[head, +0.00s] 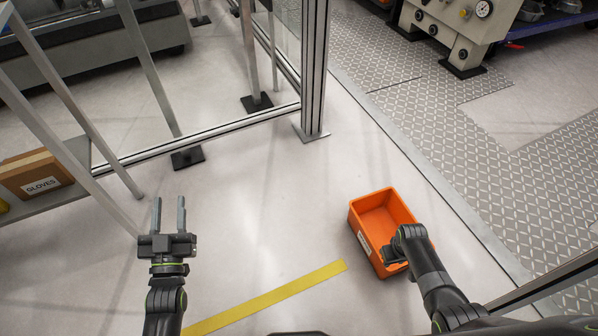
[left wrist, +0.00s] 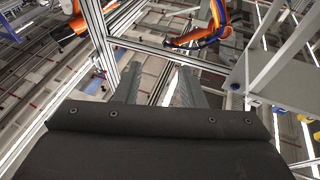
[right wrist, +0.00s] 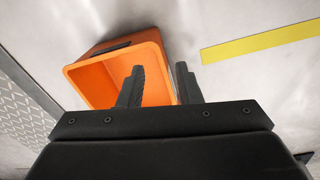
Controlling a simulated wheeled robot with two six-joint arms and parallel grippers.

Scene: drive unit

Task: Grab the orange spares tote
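The orange spares tote (head: 372,217) stands upright on the pale floor, right of centre in the head view. It looks empty and has a white label on its left side. My right gripper (head: 390,256) is at the tote's near side. In the right wrist view the right gripper (right wrist: 158,86) is open, with one finger in front of the tote's opening (right wrist: 100,80) and the other outside its side wall. I cannot tell whether either finger touches it. My left gripper (head: 169,216) is open and empty above the floor, well left of the tote.
A yellow floor stripe (head: 270,297) runs left of the tote. An aluminium frame post (head: 313,80) stands behind it, with a low rail going left. A shelf at the left holds a box marked GLOVES (head: 35,176). Patterned floor plates (head: 480,150) lie to the right.

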